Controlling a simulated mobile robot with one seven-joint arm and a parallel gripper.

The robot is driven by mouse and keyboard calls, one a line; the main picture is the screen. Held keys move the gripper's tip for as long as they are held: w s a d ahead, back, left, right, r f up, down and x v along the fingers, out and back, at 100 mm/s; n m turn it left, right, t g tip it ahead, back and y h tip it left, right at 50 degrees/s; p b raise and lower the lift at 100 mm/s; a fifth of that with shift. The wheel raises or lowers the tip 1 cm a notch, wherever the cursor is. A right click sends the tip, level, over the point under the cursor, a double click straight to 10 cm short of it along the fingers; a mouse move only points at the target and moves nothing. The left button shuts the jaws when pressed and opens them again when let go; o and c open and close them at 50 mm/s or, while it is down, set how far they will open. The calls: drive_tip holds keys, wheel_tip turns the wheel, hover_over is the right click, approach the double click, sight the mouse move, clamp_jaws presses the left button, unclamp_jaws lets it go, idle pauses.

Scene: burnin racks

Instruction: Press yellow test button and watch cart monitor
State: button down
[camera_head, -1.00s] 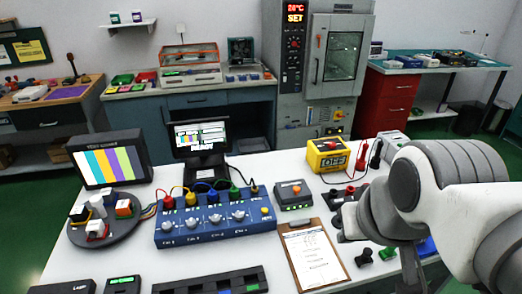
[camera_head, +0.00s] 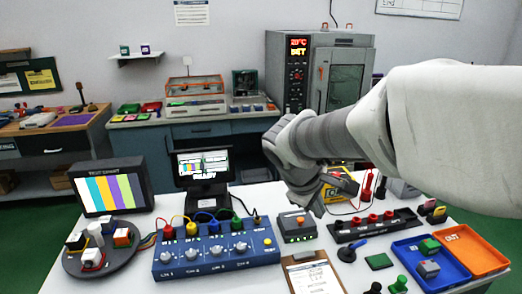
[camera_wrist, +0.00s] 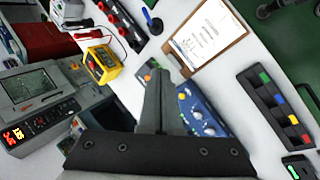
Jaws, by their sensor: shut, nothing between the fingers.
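The blue test box (camera_head: 215,250) stands on the white table with several cables plugged in along its top. Its yellow button (camera_head: 267,241) is at the right end, with a small label below. The small monitor (camera_head: 203,164) behind the box is lit and shows colour bars with a word like READY. My gripper (camera_head: 316,208) is above the table, right of the box, and partly hidden by my arm.
A test chart screen (camera_head: 107,192) and round cube stand (camera_head: 98,260) are left. Blue (camera_head: 408,250) and orange (camera_head: 488,262) trays are right. A yellow meter (camera_wrist: 102,63) is behind.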

drive_tip(key=w+a+f+n+h, duration=0.1)
drive_tip(key=w+a+f+n, duration=0.35)
drive_tip(key=w, duration=0.25)
drive_tip(key=n+t+b, duration=0.1)
drive_tip(key=n+t, duration=0.1)
drive_tip(key=n, duration=0.2)
hover_over(268, 242)
drive_tip(key=a, duration=0.1)
wheel_tip(268, 242, down, 7)
drive_tip(key=shift+r+h, duration=0.15)
drive_tip(key=shift+h, duration=0.25)
drive_tip(key=shift+s+a, duration=0.1)
wheel_tip(268, 242, down, 9)
drive_tip(key=b, duration=0.7)
drive_tip(key=shift+r, duration=0.1)
idle(0.5)
drive_tip(key=shift+f+b, duration=0.4)
drive_tip(key=shift+b, duration=0.1)
